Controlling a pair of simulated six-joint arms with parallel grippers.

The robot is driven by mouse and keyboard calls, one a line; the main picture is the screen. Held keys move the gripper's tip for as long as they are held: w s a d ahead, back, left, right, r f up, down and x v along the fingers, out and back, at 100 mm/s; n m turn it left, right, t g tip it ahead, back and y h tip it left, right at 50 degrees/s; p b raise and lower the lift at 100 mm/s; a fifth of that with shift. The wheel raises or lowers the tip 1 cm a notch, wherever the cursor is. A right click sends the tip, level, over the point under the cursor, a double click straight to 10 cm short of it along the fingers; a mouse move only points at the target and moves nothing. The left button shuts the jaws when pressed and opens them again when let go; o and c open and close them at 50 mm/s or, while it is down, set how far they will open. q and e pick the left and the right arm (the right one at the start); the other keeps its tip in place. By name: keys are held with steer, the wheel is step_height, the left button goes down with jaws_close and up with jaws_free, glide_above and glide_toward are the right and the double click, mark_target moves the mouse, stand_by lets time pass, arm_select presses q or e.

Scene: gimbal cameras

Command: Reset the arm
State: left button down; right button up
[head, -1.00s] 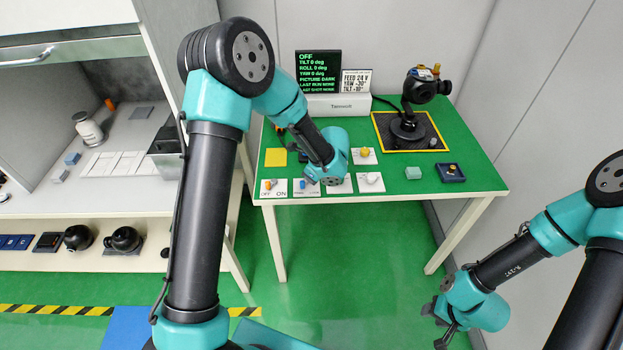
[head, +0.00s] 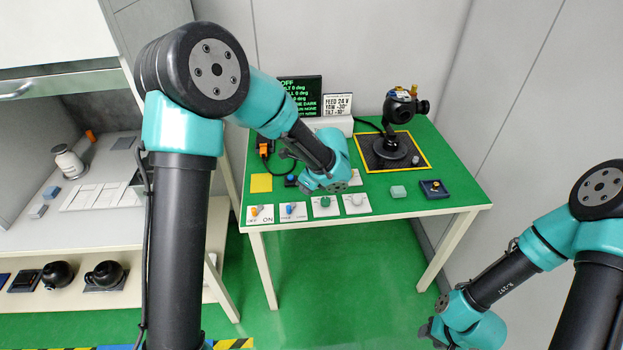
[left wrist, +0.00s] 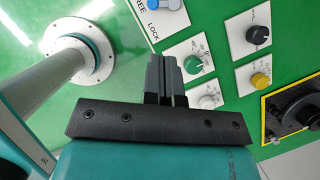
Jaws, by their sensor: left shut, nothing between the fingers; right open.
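My left arm reaches in over the green table (head: 400,190). Its wrist hangs above the table's front controls and hides the fingers in the head view. In the left wrist view my left gripper (left wrist: 166,62) is shut and empty, with its tips beside the green knob (left wrist: 193,64), which also shows in the head view (head: 325,202). I cannot tell the height of the tips above the panel. My right gripper (head: 432,332) is open and empty, low at the bottom right, in front of the table and clear of it.
A gimbal camera (head: 402,105) stands on a yellow-edged black mat (head: 420,160) at the back right. Switch panels (head: 260,214) line the table's front edge. A screen (head: 305,88) stands behind.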

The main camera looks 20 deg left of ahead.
arm_select(q)
steer(key=shift+f, duration=0.1)
steer(key=s+a+f+n+h, duration=0.2)
steer(key=s+f+n+h, duration=0.6)
steer(key=s+f+n, duration=1.4)
steer(key=shift+s+f, duration=0.15)
steer(key=shift+f, duration=0.8)
